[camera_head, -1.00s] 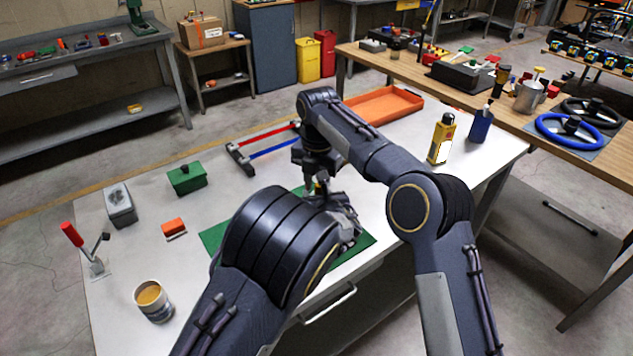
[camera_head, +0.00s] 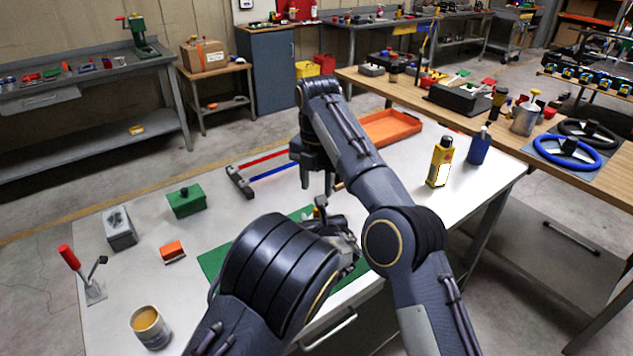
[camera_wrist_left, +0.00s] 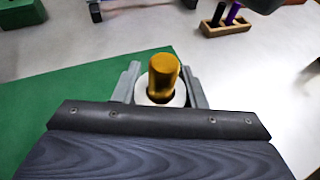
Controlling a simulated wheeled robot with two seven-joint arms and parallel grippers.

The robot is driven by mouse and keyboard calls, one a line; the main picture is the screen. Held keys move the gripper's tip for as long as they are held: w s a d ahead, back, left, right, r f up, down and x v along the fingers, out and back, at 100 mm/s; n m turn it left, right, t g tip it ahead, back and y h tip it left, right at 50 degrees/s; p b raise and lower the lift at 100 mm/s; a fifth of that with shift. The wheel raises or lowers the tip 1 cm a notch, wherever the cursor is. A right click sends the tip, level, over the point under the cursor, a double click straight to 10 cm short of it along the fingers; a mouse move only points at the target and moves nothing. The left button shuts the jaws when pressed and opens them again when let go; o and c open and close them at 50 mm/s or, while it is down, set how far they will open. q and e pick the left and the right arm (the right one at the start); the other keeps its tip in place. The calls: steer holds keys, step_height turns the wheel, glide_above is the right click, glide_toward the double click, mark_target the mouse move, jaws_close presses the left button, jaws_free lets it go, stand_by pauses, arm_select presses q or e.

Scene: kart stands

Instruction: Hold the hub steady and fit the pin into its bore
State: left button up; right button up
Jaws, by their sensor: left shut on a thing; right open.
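My left gripper (camera_wrist_left: 164,88) is shut on the hub (camera_wrist_left: 181,97), a pale ring between its two grey fingers in the left wrist view. The gold pin (camera_wrist_left: 163,72) stands upright at the ring's centre, its lower end inside the dark bore. How deep it sits cannot be told. In the head view my left gripper (camera_head: 328,216) is low over the green mat (camera_head: 213,262), and the pin's orange top (camera_head: 320,202) shows there. The hub is mostly hidden there. My right gripper (camera_head: 318,186) is open and empty, above and apart from the pin.
A green box (camera_head: 186,202), a grey block (camera_head: 119,229), a red-orange block (camera_head: 172,251), a toggle clamp (camera_head: 92,288) and a tin (camera_head: 150,327) stand at left. An orange tray (camera_head: 392,127) and a yellow bottle (camera_head: 440,162) are at right. A wooden block (camera_wrist_left: 227,26) holds dark pins.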

arm_select(q)
steer(key=shift+d, duration=0.1)
steer(key=o, duration=1.3)
